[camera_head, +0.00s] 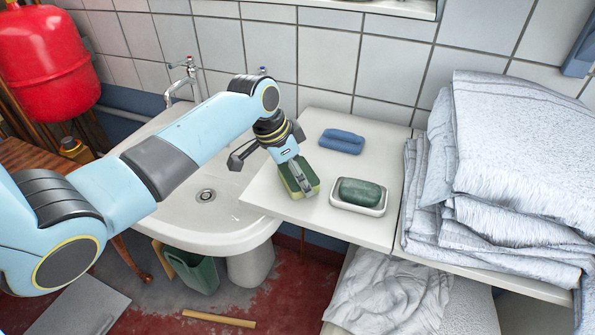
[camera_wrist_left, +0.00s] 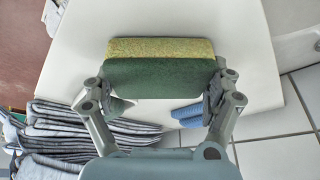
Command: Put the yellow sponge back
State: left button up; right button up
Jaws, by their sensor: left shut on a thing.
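The yellow sponge (camera_head: 311,186) has a dark green scouring side. It is at the left part of the white counter (camera_head: 268,192), close to the sink side. My left gripper (camera_head: 300,180) reaches down over it and is shut on it. In the left wrist view the sponge (camera_wrist_left: 160,48) lies across between the two fingers of the gripper (camera_wrist_left: 162,84), one at each end, with its green side nearer the wrist. I cannot tell whether its underside touches the counter. My right gripper is not in view.
A green soap bar (camera_head: 360,192) sits in a white dish (camera_head: 343,206) right of the sponge. A blue sponge-like block (camera_head: 342,141) lies behind. Folded towels (camera_head: 510,140) are stacked at the right. The white sink (camera_head: 180,205) is at the left, with a tap (camera_head: 181,82).

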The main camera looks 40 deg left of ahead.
pick_arm(q)
jog(key=shift+f, duration=0.15)
jog(key=o, duration=0.9)
jog(key=shift+r, duration=0.25)
jog(key=v, duration=1.2)
jog(key=shift+f, duration=0.1)
